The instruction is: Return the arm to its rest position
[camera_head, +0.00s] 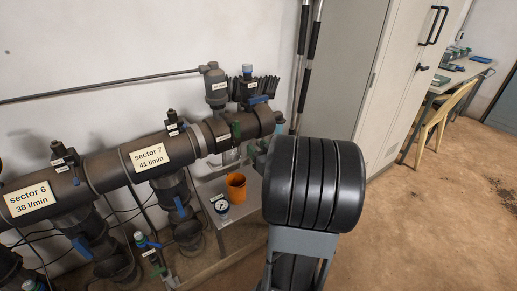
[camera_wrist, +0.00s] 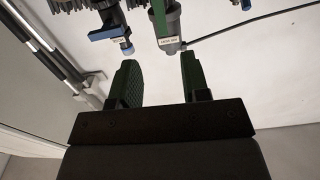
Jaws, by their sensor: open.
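My gripper (camera_wrist: 158,82) shows in the wrist view with its two green-padded fingers apart and nothing between them. Beyond the fingertips are a blue-handled valve (camera_wrist: 108,32) and a grey canister with a label (camera_wrist: 170,35), both apart from the fingers as far as I can tell. In the head view my arm (camera_head: 313,184) stands in front of the manifold's right end, and its black rounded link fills the middle.
The dark manifold pipe (camera_head: 105,170) runs along the left wall. A grey cabinet (camera_head: 400,80) stands behind. A wooden chair (camera_head: 440,118) is by a far bench. Floor at right is clear.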

